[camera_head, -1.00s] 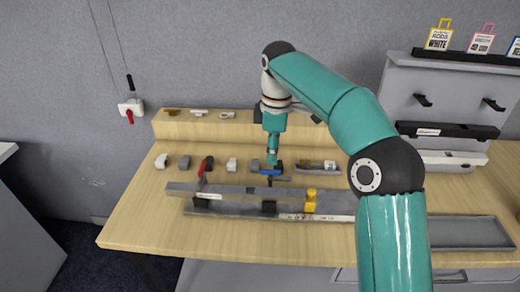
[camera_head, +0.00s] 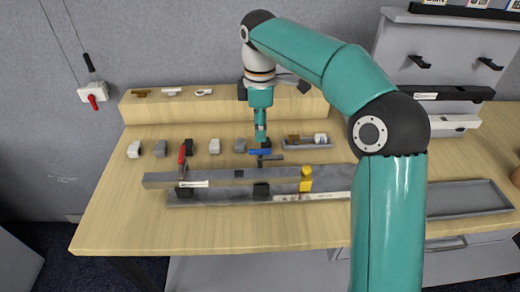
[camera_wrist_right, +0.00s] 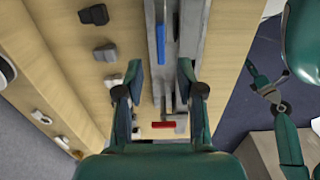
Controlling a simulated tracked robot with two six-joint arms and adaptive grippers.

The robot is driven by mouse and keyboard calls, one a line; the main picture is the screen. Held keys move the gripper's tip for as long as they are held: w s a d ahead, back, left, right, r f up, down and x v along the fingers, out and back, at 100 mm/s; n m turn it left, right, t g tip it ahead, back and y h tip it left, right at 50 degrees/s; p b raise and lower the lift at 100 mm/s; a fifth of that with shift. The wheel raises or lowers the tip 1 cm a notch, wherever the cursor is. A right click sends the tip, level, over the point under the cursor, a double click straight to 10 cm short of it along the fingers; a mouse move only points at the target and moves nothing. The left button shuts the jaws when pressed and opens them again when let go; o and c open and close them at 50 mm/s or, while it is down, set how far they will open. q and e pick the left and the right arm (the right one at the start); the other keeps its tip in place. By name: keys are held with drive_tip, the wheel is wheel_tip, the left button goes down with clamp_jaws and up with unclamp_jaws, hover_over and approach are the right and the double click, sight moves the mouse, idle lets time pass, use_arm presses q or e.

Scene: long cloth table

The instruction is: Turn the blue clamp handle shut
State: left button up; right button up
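The blue clamp handle (camera_head: 260,151) stands near the back edge of a long grey bar (camera_head: 225,180) on the table; it also shows in the right wrist view (camera_wrist_right: 160,42). My right gripper (camera_head: 261,138) points down just above the blue handle in the head view. In the right wrist view my right gripper (camera_wrist_right: 160,75) is open and empty, with the blue handle beyond the gap between its fingers. Teal and dark parts, seemingly my left gripper (camera_wrist_right: 268,95), show at the right of that view; its opening is unclear.
A red handle (camera_head: 182,153) stands on the left part of the bar, and a yellow block (camera_head: 306,179) sits on its right part. Several small grey and white blocks line the table behind. A grey tray (camera_head: 465,198) lies at right. The front of the table is clear.

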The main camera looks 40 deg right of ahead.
sight(260, 150)
wheel_tip(260, 150, down, 6)
drive_tip(key=shift+s+f+b, duration=0.1)
drive_tip(key=shift+f+b, duration=0.1)
drive_tip(key=shift+b, duration=0.1)
